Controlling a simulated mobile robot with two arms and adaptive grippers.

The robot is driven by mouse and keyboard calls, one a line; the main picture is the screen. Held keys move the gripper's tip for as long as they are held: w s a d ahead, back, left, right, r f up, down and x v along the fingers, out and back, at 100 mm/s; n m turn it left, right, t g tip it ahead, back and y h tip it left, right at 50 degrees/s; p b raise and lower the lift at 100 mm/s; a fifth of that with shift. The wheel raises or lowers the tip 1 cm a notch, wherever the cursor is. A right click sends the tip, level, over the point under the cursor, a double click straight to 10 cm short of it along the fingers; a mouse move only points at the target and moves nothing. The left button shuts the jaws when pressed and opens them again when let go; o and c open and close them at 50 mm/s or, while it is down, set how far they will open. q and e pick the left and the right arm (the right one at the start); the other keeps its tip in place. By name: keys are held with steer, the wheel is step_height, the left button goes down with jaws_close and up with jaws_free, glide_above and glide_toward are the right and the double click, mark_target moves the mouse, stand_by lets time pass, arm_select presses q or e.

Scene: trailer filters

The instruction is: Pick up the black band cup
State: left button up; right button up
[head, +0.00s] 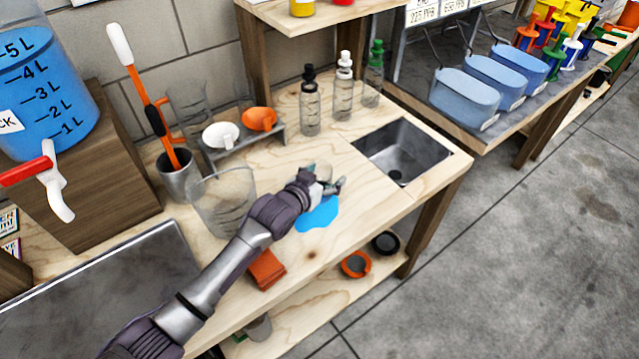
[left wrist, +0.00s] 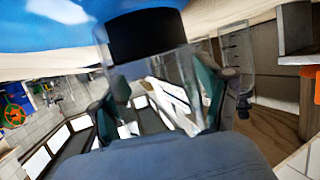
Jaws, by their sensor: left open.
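The black band cup (left wrist: 150,75) is a clear cup with a wide black band, seen close up in the left wrist view. Its clear wall lies between the two dark green fingers of my left gripper (left wrist: 158,100), with the band beyond the fingertips. I cannot tell whether either finger touches it. In the head view my left gripper (head: 326,184) is low over the wooden workbench (head: 380,190), beside a blue puddle. It is open. A small clear part of the cup (head: 323,171) shows behind the fingers; its band is hidden there. My right gripper is not in view.
The blue puddle (head: 318,214) lies just below my gripper, and a sink (head: 402,151) is to the right. A large clear beaker (head: 224,200) stands left. Bottles (head: 310,105) stand behind. Orange cloths (head: 266,269) lie near the front edge.

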mark_target(325, 164)
arm_select(q)
steer(key=shift+c, duration=0.2)
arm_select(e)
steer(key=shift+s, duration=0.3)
arm_select(q)
steer(key=c, duration=0.8)
steer(key=shift+c, duration=0.2)
steer(key=shift+r, duration=0.1)
step_height(325, 164, up, 4)
steer(key=s+d+r+b, duration=0.1)
steer(key=d+r+b, duration=0.1)
steer(key=d+r, duration=0.5)
steer(key=d, duration=0.4)
steer(key=shift+s+d, duration=0.25)
steer(key=shift+s, duration=0.1)
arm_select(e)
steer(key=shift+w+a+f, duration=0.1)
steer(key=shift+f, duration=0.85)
